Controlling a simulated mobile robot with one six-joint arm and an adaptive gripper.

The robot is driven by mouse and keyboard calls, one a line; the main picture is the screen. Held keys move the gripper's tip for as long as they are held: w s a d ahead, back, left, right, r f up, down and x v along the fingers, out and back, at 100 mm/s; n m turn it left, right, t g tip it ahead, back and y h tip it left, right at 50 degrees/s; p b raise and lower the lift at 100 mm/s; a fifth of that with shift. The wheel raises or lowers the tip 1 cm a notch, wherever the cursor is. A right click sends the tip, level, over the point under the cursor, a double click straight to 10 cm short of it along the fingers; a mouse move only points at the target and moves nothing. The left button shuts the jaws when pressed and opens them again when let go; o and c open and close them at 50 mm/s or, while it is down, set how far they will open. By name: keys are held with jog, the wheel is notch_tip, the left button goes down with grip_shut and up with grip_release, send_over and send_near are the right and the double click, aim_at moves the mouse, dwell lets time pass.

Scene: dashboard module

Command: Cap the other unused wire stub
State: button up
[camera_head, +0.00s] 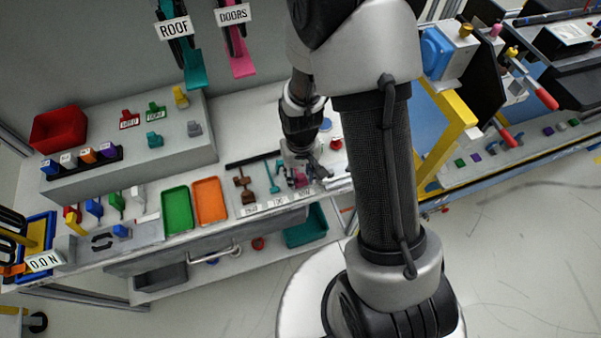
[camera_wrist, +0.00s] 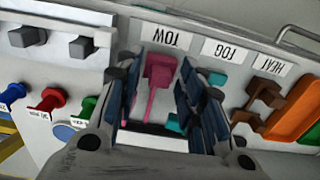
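My gripper (camera_wrist: 158,108) points down at the worktop, its two blue-padded fingers apart. A pink part (camera_wrist: 159,76) with a wide head and thin stem lies between the fingers beside the TOW label, with gaps on both sides, so it does not look gripped. In the head view my gripper (camera_head: 305,174) is low over the right end of the worktop, next to the pink part (camera_head: 299,181). I cannot make out any wire stub or cap for certain in either view.
Teal (camera_wrist: 214,79) and brown (camera_wrist: 260,100) parts lie right of my gripper by the FOG and HEAT labels. Red (camera_wrist: 47,98) and green (camera_wrist: 87,108) knobs stand to the left. Green (camera_head: 177,210) and orange (camera_head: 210,200) trays sit on the worktop.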

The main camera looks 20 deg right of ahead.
aim_at(300, 176)
dwell(0.3)
notch_tip(300, 176, up, 12)
dwell(0.5)
jog(key=shift+c, duration=0.4)
